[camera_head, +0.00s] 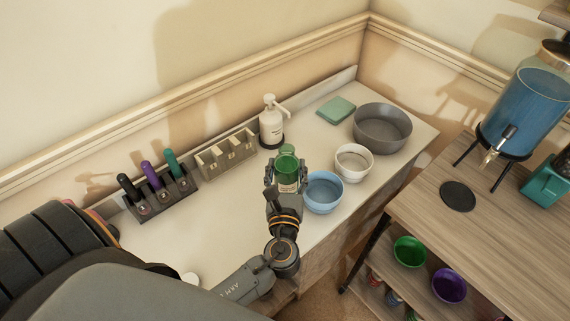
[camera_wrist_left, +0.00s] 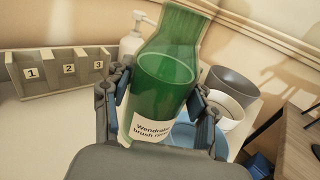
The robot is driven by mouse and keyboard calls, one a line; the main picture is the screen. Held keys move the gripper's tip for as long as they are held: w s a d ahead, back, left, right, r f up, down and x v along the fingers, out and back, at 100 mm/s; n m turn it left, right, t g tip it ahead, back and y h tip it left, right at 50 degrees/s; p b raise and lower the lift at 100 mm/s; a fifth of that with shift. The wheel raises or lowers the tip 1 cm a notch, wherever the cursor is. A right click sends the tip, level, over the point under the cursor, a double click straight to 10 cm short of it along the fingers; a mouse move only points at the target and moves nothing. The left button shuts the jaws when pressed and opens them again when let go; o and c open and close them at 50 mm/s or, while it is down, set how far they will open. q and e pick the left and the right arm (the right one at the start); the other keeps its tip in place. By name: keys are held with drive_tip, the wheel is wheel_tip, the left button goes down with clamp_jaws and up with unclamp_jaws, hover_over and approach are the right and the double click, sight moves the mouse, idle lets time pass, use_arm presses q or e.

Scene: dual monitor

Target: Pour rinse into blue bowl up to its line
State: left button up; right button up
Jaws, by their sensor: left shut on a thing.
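My left gripper (camera_head: 286,183) is shut on a green bottle (camera_head: 287,166) just left of the blue bowl (camera_head: 324,191) on the white counter. In the left wrist view the green bottle (camera_wrist_left: 165,85) stands between the fingers of my left gripper (camera_wrist_left: 160,105), slightly tilted in the picture. Its label reads "Wendra... brush r...", partly cut off. Part of the blue bowl (camera_wrist_left: 218,135) shows behind the bottle. I cannot make out a line or any liquid in the bowl. My right gripper is not in view.
A white bowl (camera_head: 353,162) and a grey basin (camera_head: 382,128) stand right of the blue bowl. A pump bottle (camera_head: 272,122), a numbered rack (camera_head: 226,154) and a marker holder (camera_head: 160,196) line the wall. A wooden cart (camera_head: 480,235) with a drink dispenser (camera_head: 525,112) stands at right.

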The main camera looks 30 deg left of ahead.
use_arm(q)
drive_tip(key=shift+s+r, duration=0.1)
drive_tip(key=shift+a, duration=0.1)
drive_tip(key=shift+f+m+p, duration=0.3)
drive_tip(key=shift+f+p, duration=0.05)
drive_tip(key=shift+f, duration=0.15)
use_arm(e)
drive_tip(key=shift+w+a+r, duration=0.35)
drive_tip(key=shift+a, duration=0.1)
use_arm(q)
drive_tip(key=shift+f+m, duration=0.3)
drive_tip(key=shift+f, duration=0.3)
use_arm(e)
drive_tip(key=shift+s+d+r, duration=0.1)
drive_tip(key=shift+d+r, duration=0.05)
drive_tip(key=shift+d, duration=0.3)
use_arm(q)
drive_tip(key=shift+w+d+f+m+p, duration=0.1)
drive_tip(key=shift+w+f+m+p, duration=0.1)
drive_tip(key=shift+f+m, duration=0.35)
drive_tip(key=shift+w+d+f+m+p, duration=0.1)
drive_tip(key=shift+f+m+p, duration=0.15)
drive_tip(key=shift+f, duration=0.45)
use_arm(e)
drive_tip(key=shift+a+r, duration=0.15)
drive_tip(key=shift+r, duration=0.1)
